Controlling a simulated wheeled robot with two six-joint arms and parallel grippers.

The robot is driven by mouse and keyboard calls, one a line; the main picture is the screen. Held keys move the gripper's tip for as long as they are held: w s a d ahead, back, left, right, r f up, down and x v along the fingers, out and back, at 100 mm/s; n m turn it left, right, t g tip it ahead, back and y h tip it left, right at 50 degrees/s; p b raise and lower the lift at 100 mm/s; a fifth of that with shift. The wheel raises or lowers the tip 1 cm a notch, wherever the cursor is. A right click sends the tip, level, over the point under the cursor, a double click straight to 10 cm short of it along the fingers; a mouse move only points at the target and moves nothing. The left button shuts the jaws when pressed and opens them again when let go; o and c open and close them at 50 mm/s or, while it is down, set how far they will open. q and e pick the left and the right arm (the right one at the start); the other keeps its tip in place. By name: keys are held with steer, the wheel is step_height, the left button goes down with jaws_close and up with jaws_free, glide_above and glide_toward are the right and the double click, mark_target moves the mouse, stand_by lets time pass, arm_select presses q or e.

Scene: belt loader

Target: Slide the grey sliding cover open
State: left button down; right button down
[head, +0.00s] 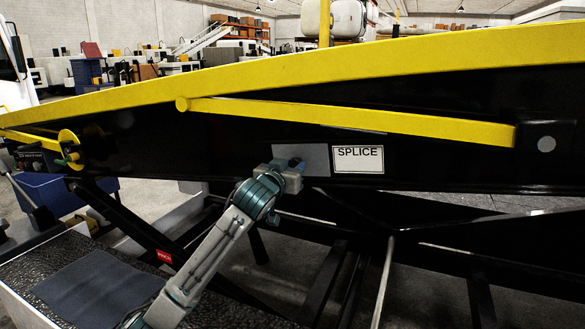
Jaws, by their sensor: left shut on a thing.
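The grey sliding cover (313,156) is a small flat grey plate on the black side of the belt loader, just left of a white label reading SPLICE (358,160). My left gripper (291,168) is at the cover's lower left part and is shut on it. The gripper body hides that part of the cover and whatever it grips there. No opening shows beside the cover. My right gripper is not in view.
A long yellow bar (350,117) runs above the cover and label. A yellow rail (300,65) tops the black beam. Black struts (335,280) stand below. A dark mat (100,290) lies on a ledge at lower left.

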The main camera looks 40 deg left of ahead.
arm_select(q)
steer(key=shift+a, duration=0.1)
steer(key=shift+d, duration=0.2)
steer(key=c, duration=1.5)
jaws_free()
steer(key=shift+w+d+r, duration=0.1)
steer(key=shift+w+d, duration=0.05)
steer(key=shift+d, duration=0.4)
steer(key=o, duration=0.4)
steer(key=shift+c, duration=0.2)
steer(key=shift+o, duration=0.5)
steer(key=b+v, duration=0.5)
steer(key=v, duration=0.6)
steer(key=shift+a, duration=0.35)
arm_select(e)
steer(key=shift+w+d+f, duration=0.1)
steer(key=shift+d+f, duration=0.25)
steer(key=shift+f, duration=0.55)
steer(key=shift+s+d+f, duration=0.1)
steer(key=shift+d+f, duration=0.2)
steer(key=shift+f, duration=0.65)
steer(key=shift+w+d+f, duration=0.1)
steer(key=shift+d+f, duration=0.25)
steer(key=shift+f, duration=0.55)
